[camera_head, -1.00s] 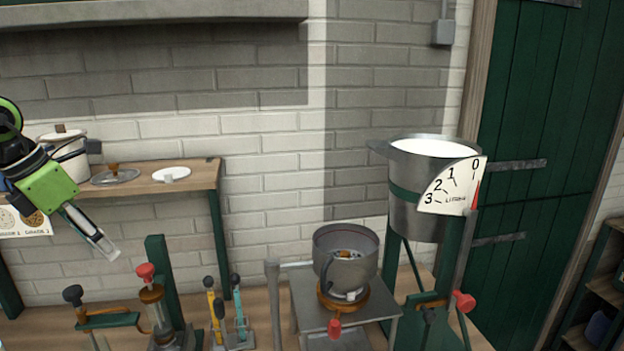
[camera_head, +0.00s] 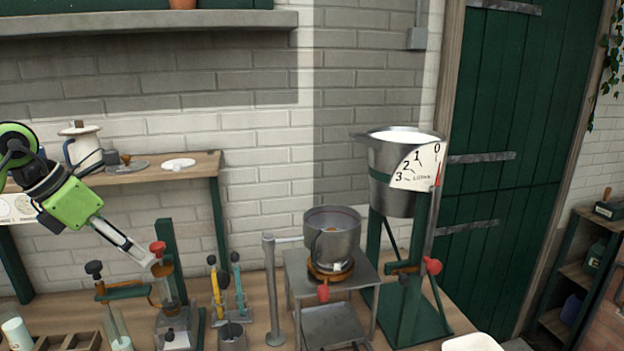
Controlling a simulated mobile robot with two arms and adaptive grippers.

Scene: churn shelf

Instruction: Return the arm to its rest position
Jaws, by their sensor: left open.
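My left arm comes in from the left, with a green wrist body. Its gripper (camera_head: 140,252) is open and looks empty. It hangs in the air above the workbench, in front of the wall and close in the picture to the red knob (camera_head: 158,248) of a small press-like device. I cannot tell whether they touch or how far apart they are in depth. My right gripper is out of view.
A raised wooden shelf (camera_head: 190,162) holds a white pot (camera_head: 84,148) and a lid. On the bench (camera_head: 262,322) stand coloured hand tools, a grey pot (camera_head: 332,238) on a metal stand, and a large metal bucket (camera_head: 385,190) with a dial. A green door is at right.

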